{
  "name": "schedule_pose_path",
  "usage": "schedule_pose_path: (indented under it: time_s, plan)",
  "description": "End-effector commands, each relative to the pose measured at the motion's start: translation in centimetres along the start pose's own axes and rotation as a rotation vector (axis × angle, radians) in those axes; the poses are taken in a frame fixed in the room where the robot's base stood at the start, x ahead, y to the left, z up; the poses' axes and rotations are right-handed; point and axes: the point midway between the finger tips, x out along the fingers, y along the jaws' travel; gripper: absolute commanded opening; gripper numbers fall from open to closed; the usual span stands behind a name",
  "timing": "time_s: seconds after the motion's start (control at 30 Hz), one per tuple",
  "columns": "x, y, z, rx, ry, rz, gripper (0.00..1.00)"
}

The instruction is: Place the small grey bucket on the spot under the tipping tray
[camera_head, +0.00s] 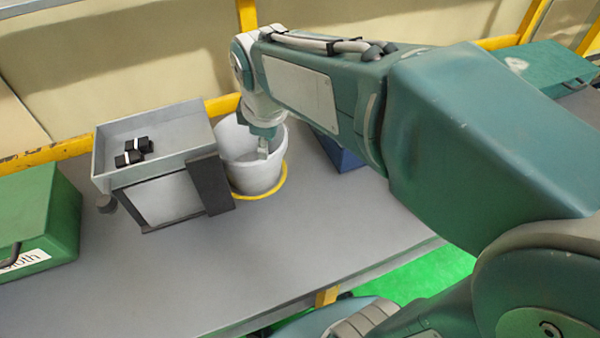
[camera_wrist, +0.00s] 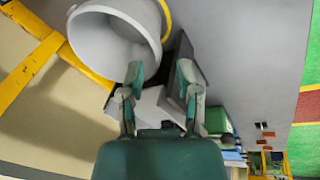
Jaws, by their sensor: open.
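The small grey bucket (camera_head: 254,178) stands upright on the table, right of the tipping tray (camera_head: 186,128). A yellow ring (camera_head: 272,192) shows on the table around its front and right base; the rest of the ring is hidden. My gripper (camera_head: 263,146) is at the bucket's rim in the head view, partly hidden by my arm. In the wrist view my gripper (camera_wrist: 162,82) has its two fingers spread with nothing between them, and the bucket (camera_wrist: 112,38) is just beyond them. I cannot tell whether a finger touches the bucket.
Several small black parts (camera_head: 130,152) lie in the tray. A green box (camera_head: 38,215) stands at the left, another green box (camera_head: 545,66) at the far right. A blue object (camera_head: 340,152) sits under my arm. The table's front (camera_head: 300,245) is clear.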

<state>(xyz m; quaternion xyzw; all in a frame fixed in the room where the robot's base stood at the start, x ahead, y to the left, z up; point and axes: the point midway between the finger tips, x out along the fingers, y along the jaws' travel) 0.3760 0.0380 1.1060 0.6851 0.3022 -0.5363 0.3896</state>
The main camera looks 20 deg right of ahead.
Motion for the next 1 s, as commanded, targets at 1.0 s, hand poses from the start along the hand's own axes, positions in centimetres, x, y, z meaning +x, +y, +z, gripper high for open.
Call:
schedule_pose_path:
  time_s: [1.0]
  plan:
    - [-2.9,-8.6,9.5,1.028,0.226,0.124,0.43]
